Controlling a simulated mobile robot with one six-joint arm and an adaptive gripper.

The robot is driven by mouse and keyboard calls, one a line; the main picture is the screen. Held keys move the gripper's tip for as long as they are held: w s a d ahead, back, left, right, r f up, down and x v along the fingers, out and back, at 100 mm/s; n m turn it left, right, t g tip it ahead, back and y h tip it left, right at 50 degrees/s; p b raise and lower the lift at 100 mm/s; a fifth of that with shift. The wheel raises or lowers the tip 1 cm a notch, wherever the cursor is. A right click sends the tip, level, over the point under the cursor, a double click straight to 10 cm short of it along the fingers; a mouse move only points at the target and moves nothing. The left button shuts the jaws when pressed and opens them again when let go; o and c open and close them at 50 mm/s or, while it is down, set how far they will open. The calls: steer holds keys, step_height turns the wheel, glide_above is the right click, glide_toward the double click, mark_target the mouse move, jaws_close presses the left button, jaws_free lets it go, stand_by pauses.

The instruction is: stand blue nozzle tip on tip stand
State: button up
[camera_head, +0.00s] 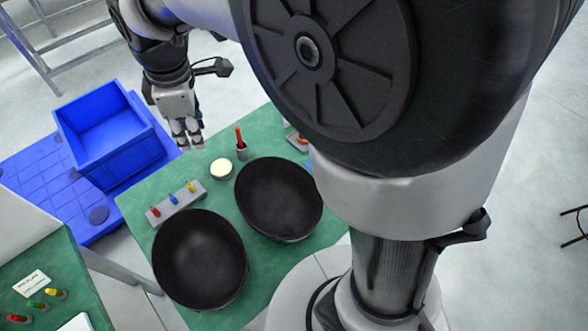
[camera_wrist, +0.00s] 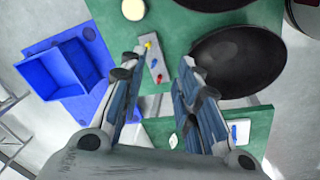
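A narrow grey stand (camera_head: 163,219) lies on the green bench and carries a red, a blue and a yellow tip in a row. The blue tip (camera_head: 173,198) is in the middle; it also shows in the wrist view (camera_wrist: 153,62). I cannot tell whether it is upright or fully seated. My gripper (camera_head: 187,143) hangs above the bench's far left part, apart from the stand. In the wrist view my gripper (camera_wrist: 162,58) is open, with the stand visible between its fingers and nothing held.
Two large black round dishes (camera_head: 199,260) (camera_head: 279,198) fill much of the green bench (camera_head: 140,198). A pale round lid (camera_head: 221,169) and a cup with a red tool (camera_head: 241,149) stand behind. A blue bin (camera_head: 107,140) is left. Another green table (camera_head: 60,262) holds coloured pieces.

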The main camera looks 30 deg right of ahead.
steer(key=s+d+r+m+t, duration=0.1)
steer(key=s+d+m, duration=0.5)
steer(key=s, duration=0.4)
steer(key=s+d+r+m+t, duration=0.1)
steer(key=s+d+r+m, duration=0.1)
steer(key=s+d+m, duration=0.4)
steer(key=shift+s+d+m+t, duration=0.2)
steer(key=shift+s+m+t, duration=0.2)
steer(key=shift+s+m, duration=1.6)
steer(key=shift+s+n, duration=0.5)
steer(key=shift+n, duration=0.1)
steer(key=shift+s, duration=0.15)
